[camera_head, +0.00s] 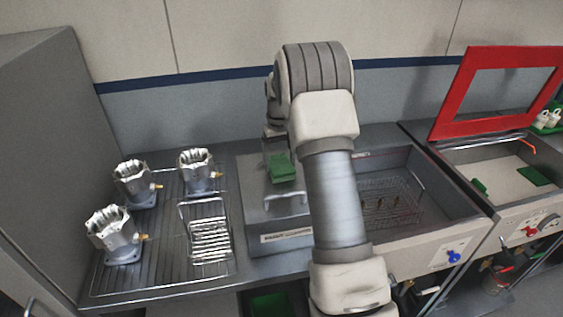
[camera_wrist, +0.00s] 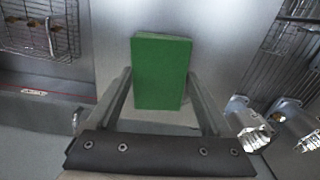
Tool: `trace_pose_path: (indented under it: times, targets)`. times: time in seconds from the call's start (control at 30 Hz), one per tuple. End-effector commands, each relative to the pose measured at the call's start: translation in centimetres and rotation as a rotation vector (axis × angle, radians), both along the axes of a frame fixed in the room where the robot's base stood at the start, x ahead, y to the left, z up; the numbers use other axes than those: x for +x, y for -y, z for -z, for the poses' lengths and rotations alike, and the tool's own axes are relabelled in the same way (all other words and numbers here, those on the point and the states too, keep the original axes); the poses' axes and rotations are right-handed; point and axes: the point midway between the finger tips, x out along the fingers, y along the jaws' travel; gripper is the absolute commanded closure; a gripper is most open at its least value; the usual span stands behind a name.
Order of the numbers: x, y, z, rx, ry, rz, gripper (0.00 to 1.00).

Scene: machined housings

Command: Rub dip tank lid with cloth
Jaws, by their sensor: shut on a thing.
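The green cloth (camera_head: 283,168) is a thick folded pad held over the grey metal dip tank lid (camera_head: 256,192). In the wrist view the cloth (camera_wrist: 160,70) sits between both fingers of my gripper (camera_wrist: 160,78), which is shut on it. The cloth is over the lid's plain surface, and I cannot tell whether it touches. The lid's bar handle (camera_head: 285,200) shows in front of the cloth. In the head view my arm hides the lid's right part and most of the gripper.
Several machined housings (camera_head: 112,236) and a wire rack (camera_head: 210,240) stand on the ribbed drainer to the left. An open basin with a wire basket (camera_head: 395,200) of small brass parts lies right. Further right, a red-framed lid (camera_head: 450,98) stands raised.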

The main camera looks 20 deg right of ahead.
Motion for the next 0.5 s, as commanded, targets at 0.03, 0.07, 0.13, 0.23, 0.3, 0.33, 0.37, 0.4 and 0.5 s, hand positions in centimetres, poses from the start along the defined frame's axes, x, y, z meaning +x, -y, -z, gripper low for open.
trace_pose_path:
  times: [0.03,0.07,0.13,0.23,0.3,0.33,0.37,0.4,0.5]
  targets:
    - [0.5,0.1,-0.1,0.001,-0.002,0.000,0.61]
    - [0.7,0.1,-0.2,0.001,-0.003,0.000,0.61]
    - [1.3,0.2,-0.2,0.001,-0.003,0.000,0.61]
    - [1.9,0.4,-0.2,0.001,-0.002,0.000,0.61]
    - [2.1,0.4,-0.1,0.001,-0.001,0.000,0.61]
    - [2.1,0.4,-0.1,0.000,-0.001,0.000,0.61]
    - [2.2,0.4,-0.1,0.000,-0.001,0.000,0.61]
    - [2.3,0.5,-0.2,0.000,-0.001,0.000,0.61]
    - [3.0,0.6,-0.2,0.000,-0.001,0.000,0.61]
